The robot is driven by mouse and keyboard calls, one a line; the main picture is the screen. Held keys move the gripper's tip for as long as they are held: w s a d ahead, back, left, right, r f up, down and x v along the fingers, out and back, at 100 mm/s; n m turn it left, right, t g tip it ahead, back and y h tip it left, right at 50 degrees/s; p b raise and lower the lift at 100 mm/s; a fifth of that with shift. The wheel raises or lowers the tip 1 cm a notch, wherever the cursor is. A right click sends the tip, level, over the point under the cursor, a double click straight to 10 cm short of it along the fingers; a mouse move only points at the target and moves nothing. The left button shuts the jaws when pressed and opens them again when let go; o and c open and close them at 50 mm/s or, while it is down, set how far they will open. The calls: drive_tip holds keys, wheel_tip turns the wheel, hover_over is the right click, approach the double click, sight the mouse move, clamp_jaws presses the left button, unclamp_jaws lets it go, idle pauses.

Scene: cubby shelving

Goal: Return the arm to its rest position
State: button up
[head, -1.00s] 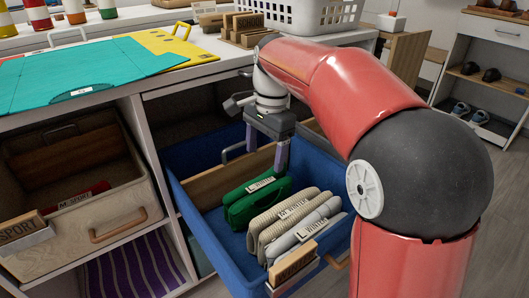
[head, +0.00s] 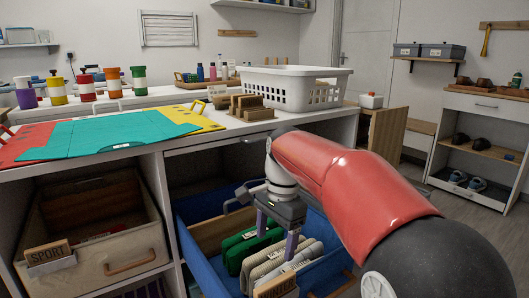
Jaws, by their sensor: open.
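My gripper (head: 277,240) points down over the blue drawer (head: 203,272), with its two purple-grey fingers apart and nothing between them. Folded clothes stand in a row in the drawer: a green one (head: 236,257), a cream knit one (head: 258,272) and a light grey one (head: 312,254). The fingers overlap the green and cream clothes in the picture; I cannot tell whether they touch. My red arm crosses the right side and hides part of the drawer.
A white basket (head: 292,90) and wooden card holders (head: 248,107) stand on the counter above the drawer. Coloured folding boards (head: 110,138) lie left of them. A SPORT crate (head: 135,240) sits in the left cubby. A shoe rack (head: 490,105) stands at right, with open floor before it.

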drive_tip(key=shift+s+d+r, duration=0.3)
drive_tip(key=shift+s+r, duration=0.05)
drive_tip(key=shift+s, duration=0.1)
drive_tip(key=shift+s+d+n, duration=0.1)
drive_tip(key=shift+d+n, duration=0.1)
drive_tip(key=shift+n, duration=0.1)
drive_tip(key=s+d+n+t+p, duration=0.2)
drive_tip(key=s+d, duration=0.4)
drive_tip(key=s, duration=0.4)
drive_tip(key=s+d+n+t+h+p, duration=0.1)
drive_tip(key=s+d+n+t+p, duration=0.2)
drive_tip(key=s+d+n, duration=0.3)
drive_tip(key=s+n+t, duration=0.1)
drive_tip(key=s, duration=0.3)
drive_tip(key=shift+s+f+n, duration=0.2)
drive_tip(key=shift+n, duration=0.1)
